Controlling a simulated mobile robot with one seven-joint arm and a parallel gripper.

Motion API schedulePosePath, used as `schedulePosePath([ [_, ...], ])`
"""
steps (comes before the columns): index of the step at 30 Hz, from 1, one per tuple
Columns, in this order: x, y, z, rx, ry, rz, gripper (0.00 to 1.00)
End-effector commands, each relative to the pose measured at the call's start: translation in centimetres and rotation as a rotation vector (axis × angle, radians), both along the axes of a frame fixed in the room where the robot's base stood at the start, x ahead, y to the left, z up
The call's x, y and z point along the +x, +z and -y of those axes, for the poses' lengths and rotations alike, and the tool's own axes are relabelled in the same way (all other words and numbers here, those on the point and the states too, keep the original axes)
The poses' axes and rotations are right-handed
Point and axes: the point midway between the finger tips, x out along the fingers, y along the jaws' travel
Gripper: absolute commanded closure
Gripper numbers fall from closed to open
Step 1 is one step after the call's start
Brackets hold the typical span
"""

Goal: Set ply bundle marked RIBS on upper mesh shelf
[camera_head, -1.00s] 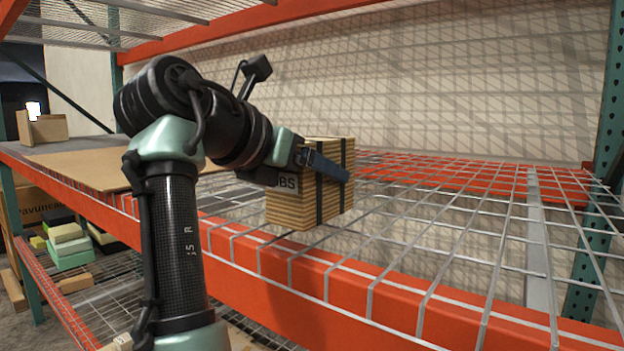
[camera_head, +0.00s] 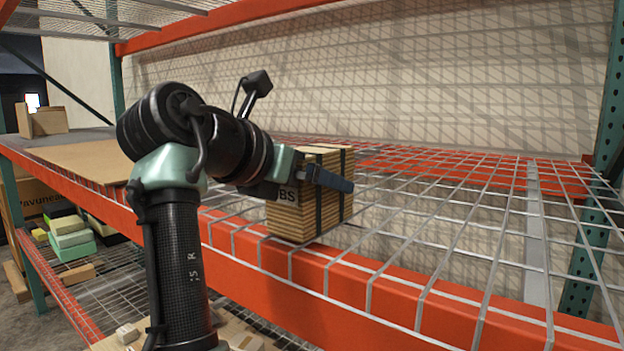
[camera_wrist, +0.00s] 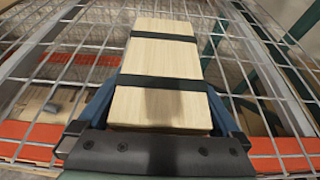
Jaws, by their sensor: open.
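The ply bundle (camera_head: 307,212) is a stack of pale plywood sheets with two dark straps. Its label is partly hidden by my gripper, with "BS" showing. It stands upright at the front of the wire mesh shelf (camera_head: 440,215), by the orange front beam. In the wrist view the bundle (camera_wrist: 160,95) lies between the two blue fingers of my gripper (camera_wrist: 160,100), over the mesh. The jaws are open around it. In the head view my gripper (camera_head: 325,180) reaches the bundle's upper part from the left.
The orange front beam (camera_head: 360,290) runs along the shelf edge. A brown board (camera_head: 85,160) and a small wooden box (camera_head: 42,121) lie to the left. A teal upright (camera_head: 600,170) stands at the right. Mesh right of the bundle is clear.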

Motion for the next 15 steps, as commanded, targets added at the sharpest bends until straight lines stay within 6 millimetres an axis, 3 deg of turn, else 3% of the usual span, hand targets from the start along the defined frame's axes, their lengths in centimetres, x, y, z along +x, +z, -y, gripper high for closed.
schedulePosePath([
  [5, -1.1, 0.5, -0.9, -0.002, 0.002, 0.004, 0.0],
  [15, -6.5, 3.2, -4.8, -0.001, 0.002, 0.006, 0.0],
])
